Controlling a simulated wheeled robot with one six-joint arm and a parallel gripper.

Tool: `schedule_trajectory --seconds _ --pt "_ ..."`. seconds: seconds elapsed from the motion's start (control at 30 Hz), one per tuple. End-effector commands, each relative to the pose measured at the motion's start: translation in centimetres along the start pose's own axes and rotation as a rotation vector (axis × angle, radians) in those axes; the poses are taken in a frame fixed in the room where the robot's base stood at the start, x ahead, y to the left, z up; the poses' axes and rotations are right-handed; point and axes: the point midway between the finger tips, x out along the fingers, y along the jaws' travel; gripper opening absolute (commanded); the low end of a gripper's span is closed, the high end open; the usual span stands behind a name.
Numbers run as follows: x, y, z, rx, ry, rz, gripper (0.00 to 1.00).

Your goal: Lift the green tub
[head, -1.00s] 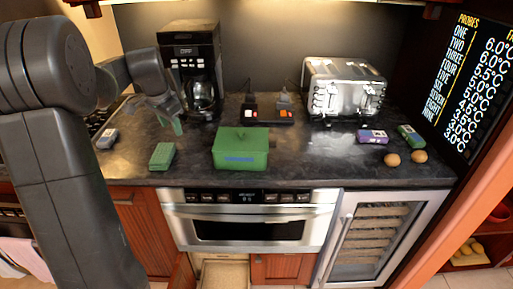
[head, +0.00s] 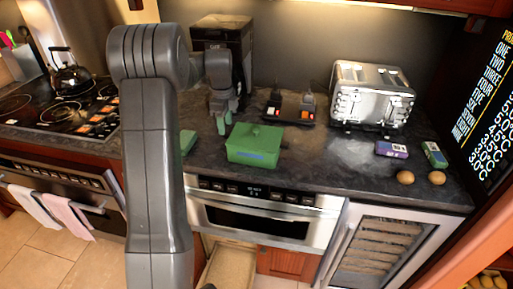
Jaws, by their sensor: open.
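The green tub (head: 254,146) is a lidded box with a small knob on top and a blue label on its front. It stands on the dark counter (head: 330,168) above the microwave drawer. My gripper (head: 222,124) hangs just behind and left of the tub, pointing down, open, with nothing seen between its green-tinted fingers. In this view it appears apart from the tub, though the exact gap in depth is hard to tell. A smaller green block (head: 187,141) lies left of the tub, partly hidden by my arm.
Behind stand a coffee maker (head: 237,40), partly covered by my arm, a switch box (head: 290,113) and a silver toaster (head: 371,95). Right are a purple box (head: 391,149), a green box (head: 434,154) and two brown eggs (head: 405,177). A stovetop with a kettle (head: 72,75) is left.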

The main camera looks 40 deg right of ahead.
Motion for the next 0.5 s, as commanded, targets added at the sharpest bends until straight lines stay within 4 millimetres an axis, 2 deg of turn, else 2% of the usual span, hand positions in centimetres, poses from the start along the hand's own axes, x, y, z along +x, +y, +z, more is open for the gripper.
schedule_trajectory --seconds 0.1,0.37,0.5 --pt "1.9 0.0 0.0 0.0 0.001 0.003 0.47" --pt "3.8 -0.1 -0.1 -0.001 0.0 0.001 0.47" --pt "5.8 -0.5 -0.4 0.0 0.001 0.003 0.47"
